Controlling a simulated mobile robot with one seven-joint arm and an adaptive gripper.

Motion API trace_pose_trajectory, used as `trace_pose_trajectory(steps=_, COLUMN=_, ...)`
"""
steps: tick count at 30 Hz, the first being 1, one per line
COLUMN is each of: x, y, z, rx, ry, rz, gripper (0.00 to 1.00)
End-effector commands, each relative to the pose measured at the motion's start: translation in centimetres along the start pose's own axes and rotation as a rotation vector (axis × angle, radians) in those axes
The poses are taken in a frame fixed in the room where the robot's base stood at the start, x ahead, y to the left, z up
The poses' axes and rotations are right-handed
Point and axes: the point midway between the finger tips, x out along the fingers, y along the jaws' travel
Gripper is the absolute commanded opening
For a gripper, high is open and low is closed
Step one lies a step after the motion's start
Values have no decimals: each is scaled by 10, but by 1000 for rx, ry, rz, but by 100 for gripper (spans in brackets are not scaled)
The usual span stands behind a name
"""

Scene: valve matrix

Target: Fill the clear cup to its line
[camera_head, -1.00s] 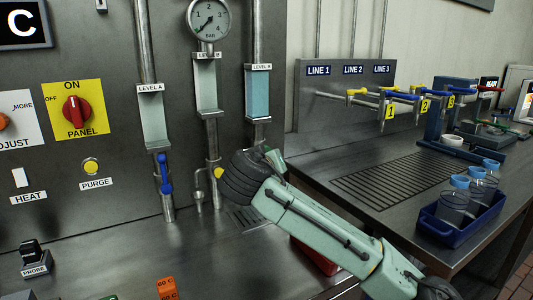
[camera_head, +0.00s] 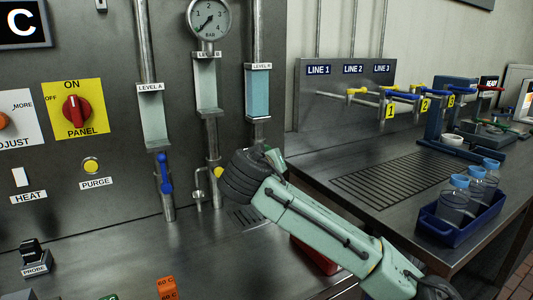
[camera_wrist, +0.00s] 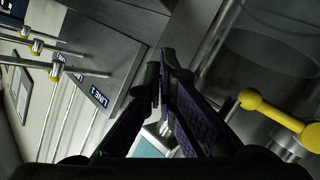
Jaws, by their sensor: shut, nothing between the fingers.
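My gripper (camera_wrist: 160,78) is shut and empty in the wrist view, its dark fingers close together. A yellow valve handle (camera_wrist: 278,117) lies to the right of the fingers there, apart from them. In the head view my wrist is in front of the panel's lower right, hiding the fingers and much of what lies behind. A bit of yellow handle (camera_head: 218,172) shows at its left. I cannot make out a clear cup with certainty. A faint round outline (camera_wrist: 275,50) at the wrist view's upper right may be a cup or something else.
Level tubes A (camera_head: 152,115), B (camera_head: 206,82) and a blue-filled one (camera_head: 258,92) line the panel. A blue valve handle (camera_head: 165,174) is below tube A. Capped bottles stand in a blue tray (camera_head: 462,229) at right. The grated counter (camera_head: 405,180) is clear.

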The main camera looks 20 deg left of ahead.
Motion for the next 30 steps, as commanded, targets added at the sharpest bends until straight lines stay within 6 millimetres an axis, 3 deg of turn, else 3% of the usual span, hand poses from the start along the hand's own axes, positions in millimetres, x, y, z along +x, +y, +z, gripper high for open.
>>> trace_pose_trajectory(steps=30, x=6, y=-4, z=-4, rx=0, ry=0, rz=0, gripper=0)
